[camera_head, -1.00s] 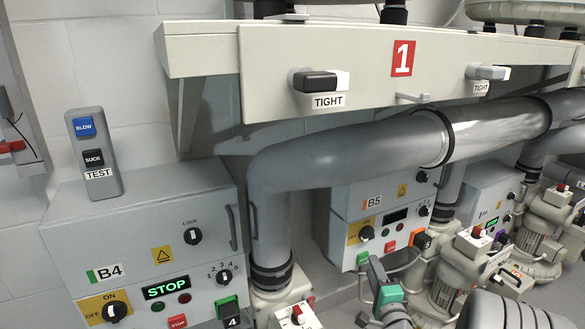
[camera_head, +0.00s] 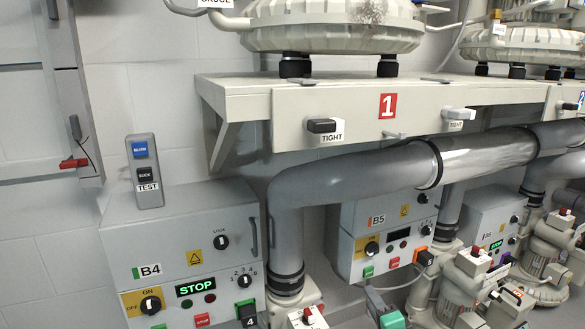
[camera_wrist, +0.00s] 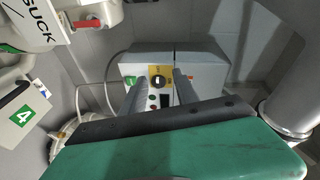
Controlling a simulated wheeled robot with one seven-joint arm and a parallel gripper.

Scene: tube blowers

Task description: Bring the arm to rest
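My gripper (camera_wrist: 157,80) shows in the wrist view as two grey fingers ahead of a black bar and a green housing. The fingers stand apart with nothing held between them. Beyond them is a control box with a yellow-backed dial (camera_wrist: 158,77); I cannot tell the exact distance, but no contact shows. In the head view, part of my gripper (camera_head: 376,298) with a green part shows at the bottom edge, in front of the B5 box (camera_head: 350,245). Most of my arm is out of that picture.
The B4 box (camera_head: 150,240) with its lit STOP display stands at left, a test switch (camera_head: 145,170) on top. A thick grey pipe (camera_head: 350,178) runs under the shelf marked 1 (camera_head: 300,100). Pumps (camera_head: 490,265) crowd the lower right.

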